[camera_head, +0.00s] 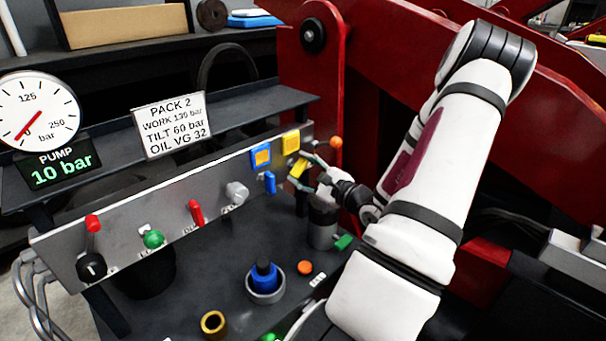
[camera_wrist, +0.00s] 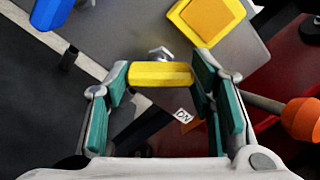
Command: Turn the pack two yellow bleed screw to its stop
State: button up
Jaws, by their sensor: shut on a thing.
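The yellow bleed screw (camera_head: 298,168) is a bar-shaped yellow handle at the right end of the grey panel. In the wrist view the yellow bar (camera_wrist: 160,74) lies level across the picture between my finger pads, with a metal fitting just behind it. My gripper (camera_head: 304,172) reaches it from the right. In the wrist view its teal-padded fingers (camera_wrist: 162,84) are shut on the two ends of the bar. The screw's stop cannot be made out. The "PACK 2" sign (camera_head: 170,124) stands behind the panel.
A yellow square (camera_head: 291,141) and a blue square (camera_head: 261,155) sit above on the panel, with a blue handle (camera_head: 270,182) to the left. An orange-tipped lever (camera_wrist: 301,119) is close to my right finger. The pump gauge (camera_head: 38,110) stands at left, its display reading 10 bar.

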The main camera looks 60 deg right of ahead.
jog(key=n+b, duration=0.5)
jog(key=b, duration=0.1)
jog(key=shift+w+f+n, duration=0.1)
jog(key=shift+f+n, duration=0.1)
jog(key=shift+n, duration=0.2)
jog(key=n+b, duration=0.4)
jog(key=shift+r, duration=0.2)
jog(key=shift+b, duration=0.3)
jog(key=o, duration=1.2)
jog(key=shift+c, duration=0.2)
